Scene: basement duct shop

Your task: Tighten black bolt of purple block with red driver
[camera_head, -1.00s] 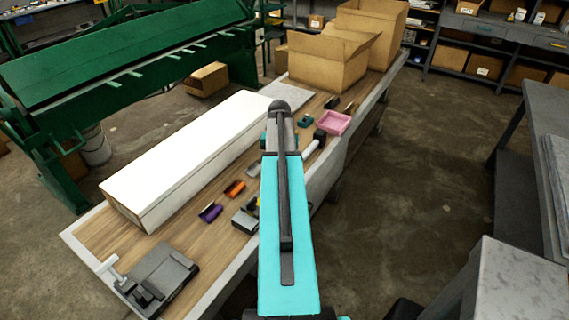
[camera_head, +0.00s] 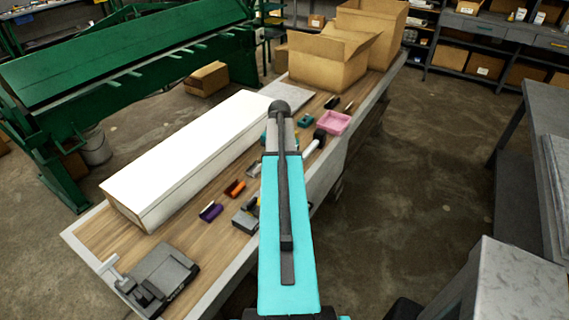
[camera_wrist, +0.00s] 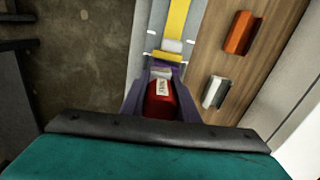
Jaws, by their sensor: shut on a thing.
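The purple block (camera_head: 210,211) lies on the wooden bench top in the head view, left of my arm and beside an orange block. Its black bolt is too small to make out. In the wrist view, my gripper (camera_wrist: 160,92) is shut on the red driver (camera_wrist: 160,101), whose red body with a white label shows between the fingers. The driver's tip cannot be made out. My arm hides the gripper and the driver in the head view. The purple block cannot be identified in the wrist view.
The orange block (camera_head: 234,188) and a small grey block (camera_head: 254,169) lie along the long white box (camera_head: 180,160). A grey box (camera_head: 246,220) sits beside my arm. A vise (camera_head: 160,278) is at the near end. A pink tray (camera_head: 334,122) and cardboard boxes (camera_head: 328,62) stand farther back.

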